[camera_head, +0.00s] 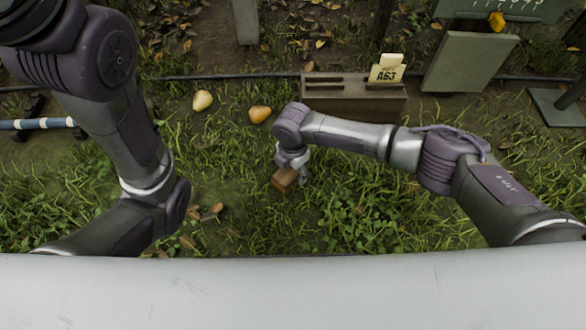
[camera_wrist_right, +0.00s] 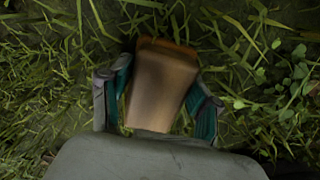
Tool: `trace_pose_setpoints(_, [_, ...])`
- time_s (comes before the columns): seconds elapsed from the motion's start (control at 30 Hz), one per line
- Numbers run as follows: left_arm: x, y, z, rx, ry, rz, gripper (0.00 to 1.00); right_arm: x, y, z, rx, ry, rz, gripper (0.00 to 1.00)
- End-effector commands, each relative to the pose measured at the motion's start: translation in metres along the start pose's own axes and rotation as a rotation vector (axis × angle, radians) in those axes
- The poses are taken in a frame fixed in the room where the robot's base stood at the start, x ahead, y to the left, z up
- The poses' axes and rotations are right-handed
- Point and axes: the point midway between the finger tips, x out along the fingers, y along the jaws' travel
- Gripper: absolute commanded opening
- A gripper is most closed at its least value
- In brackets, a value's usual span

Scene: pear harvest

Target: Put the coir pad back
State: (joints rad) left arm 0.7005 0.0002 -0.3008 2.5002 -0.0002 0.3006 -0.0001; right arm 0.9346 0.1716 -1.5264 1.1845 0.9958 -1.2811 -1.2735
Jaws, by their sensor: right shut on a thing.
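The coir pad (camera_head: 284,181) is a small brown block in my right gripper, just above or at the grass. It also shows in the right wrist view (camera_wrist_right: 162,88), upright between the two fingers, with an orange-brown far edge. My right gripper (camera_head: 293,168) is shut on it, one finger on each side. Whether its underside touches the grass, I cannot tell. My left arm comes in from the left in the head view and bends down toward the bottom edge; its gripper does not show.
A brown slotted box (camera_head: 352,101) with a cream A63 card (camera_head: 387,72) stands behind my right forearm. Two pears, one yellow (camera_head: 203,101) and one orange (camera_head: 260,114), lie on the grass. A grey-green panel (camera_head: 470,62) leans at the back right. A dark hose crosses behind.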

Motion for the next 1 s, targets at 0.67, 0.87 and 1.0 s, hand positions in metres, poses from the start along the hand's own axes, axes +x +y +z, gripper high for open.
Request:
trace_pose_setpoints(0.67, [-0.004, 0.001, -0.002, 0.000, 0.000, 0.000, 0.44, 0.009, 0.000, 0.000, 0.001, 0.000, 0.000, 0.24])
trace_pose_setpoints(0.87, [-0.005, 0.001, -0.002, 0.001, 0.000, 0.000, 0.44, 0.010, 0.000, 0.000, 0.001, 0.000, 0.001, 0.77])
trace_pose_setpoints(1.0, [-0.005, 0.001, -0.002, 0.001, 0.000, 0.000, 0.44, 0.010, 0.000, 0.000, 0.001, 0.000, 0.000, 0.91])
